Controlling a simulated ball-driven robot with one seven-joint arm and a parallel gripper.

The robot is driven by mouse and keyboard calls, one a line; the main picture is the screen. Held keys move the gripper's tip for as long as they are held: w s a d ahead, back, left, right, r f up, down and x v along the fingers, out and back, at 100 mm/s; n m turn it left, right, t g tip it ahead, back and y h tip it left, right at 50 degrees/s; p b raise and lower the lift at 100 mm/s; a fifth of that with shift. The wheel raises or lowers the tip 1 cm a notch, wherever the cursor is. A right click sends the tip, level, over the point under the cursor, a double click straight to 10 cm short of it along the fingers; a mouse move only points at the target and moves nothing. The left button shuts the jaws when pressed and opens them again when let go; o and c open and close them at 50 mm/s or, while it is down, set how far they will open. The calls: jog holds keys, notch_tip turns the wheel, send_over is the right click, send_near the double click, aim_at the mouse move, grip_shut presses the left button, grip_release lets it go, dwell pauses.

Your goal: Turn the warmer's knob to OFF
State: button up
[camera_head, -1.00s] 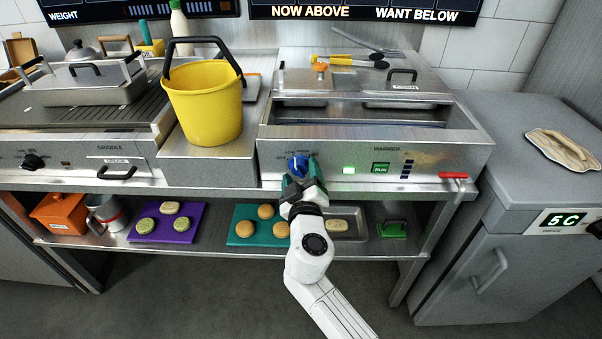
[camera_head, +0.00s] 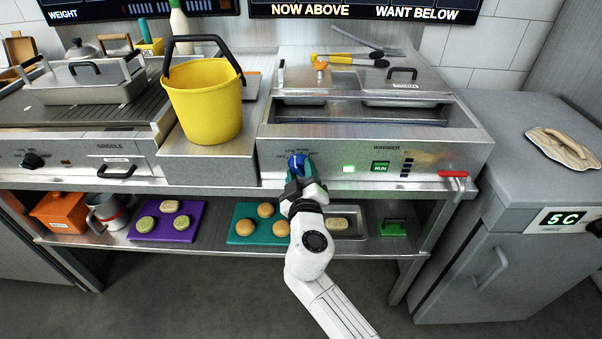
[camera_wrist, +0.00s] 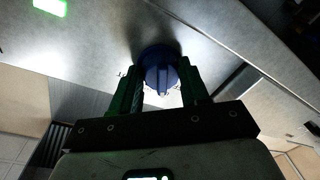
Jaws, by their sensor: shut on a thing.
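The warmer (camera_head: 440,150) is a steel unit with an open well and a front panel. Its blue knob (camera_head: 296,162) sits at the panel's left, with small printed labels around it. My gripper (camera_head: 298,174) reaches up to the panel and is shut on the knob. In the wrist view the knob (camera_wrist: 160,72) lies between the two green fingers, and its raised grip ridge runs roughly along them. Labels beside it are too small to read and partly covered. A green RUN display (camera_head: 380,167) and a lit green lamp (camera_head: 348,169) show on the panel.
A yellow bucket (camera_head: 205,105) stands left of the warmer. A red handle (camera_head: 454,174) juts from the panel's right. The shelf below holds a teal board (camera_head: 243,228), a purple board (camera_head: 150,232) and a tray (camera_head: 352,231). A grey cabinet (camera_head: 480,250) stands at right.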

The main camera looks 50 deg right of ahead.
jog(key=n+p, duration=0.1)
jog(key=n, duration=0.2)
jog(key=shift+r+g, duration=0.15)
jog(key=shift+g, duration=0.15)
jog(key=shift+n+p, duration=0.75)
jog(key=shift+n, duration=1.05)
jog(key=o, duration=1)
jog(key=shift+o, duration=0.2)
jog(key=b+v, duration=0.1)
jog(key=v, duration=0.9)
jog(key=shift+s+a, duration=0.25)
jog(key=shift+a, duration=0.1)
jog(key=shift+r, duration=0.1)
